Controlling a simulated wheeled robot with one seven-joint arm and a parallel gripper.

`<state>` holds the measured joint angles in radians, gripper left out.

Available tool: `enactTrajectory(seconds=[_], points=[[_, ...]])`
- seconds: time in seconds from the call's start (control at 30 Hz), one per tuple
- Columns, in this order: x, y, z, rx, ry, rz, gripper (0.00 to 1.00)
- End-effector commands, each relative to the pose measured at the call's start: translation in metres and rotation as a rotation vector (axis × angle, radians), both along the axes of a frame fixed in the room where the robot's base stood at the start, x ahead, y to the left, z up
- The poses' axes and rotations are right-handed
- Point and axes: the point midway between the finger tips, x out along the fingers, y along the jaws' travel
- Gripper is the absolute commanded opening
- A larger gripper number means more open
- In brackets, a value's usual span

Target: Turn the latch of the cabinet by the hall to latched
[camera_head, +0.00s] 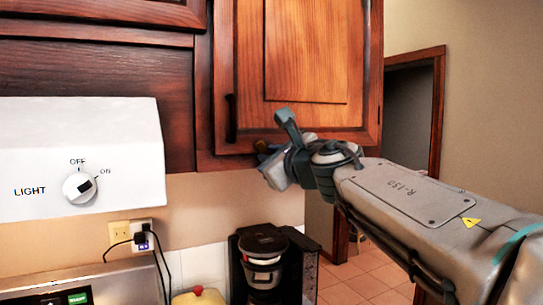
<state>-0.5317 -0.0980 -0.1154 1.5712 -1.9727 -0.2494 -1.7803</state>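The wooden cabinet (312,50) by the doorway hangs on the wall, and its door looks closed. A black vertical handle (231,118) is on the door's lower left. A small dark piece (261,146) shows at the door's bottom edge, just left of my gripper; it may be the latch, but it is too small and too covered to tell its position. My gripper (272,168) is at the cabinet's lower edge, right of and below the handle. Its fingers are seen edge-on and partly hidden by my wrist, so its opening and any contact are unclear.
A white range hood (80,155) with a light knob (80,187) is at left. Below are an outlet (142,235) with cords and a black coffee maker (262,262). An open doorway (412,125) and tiled floor (365,275) are at right.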

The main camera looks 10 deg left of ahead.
Motion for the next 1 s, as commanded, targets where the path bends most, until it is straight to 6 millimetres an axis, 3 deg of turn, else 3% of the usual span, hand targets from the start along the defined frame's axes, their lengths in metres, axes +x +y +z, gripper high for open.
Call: enactTrajectory(seconds=[0.37, 1.0], points=[[0.0013, -0.0020, 0.0023, 0.085, 0.065, -0.001, 0.00], [0.0068, -0.0090, 0.0045, 0.432, 0.327, -0.001, 0.00]])
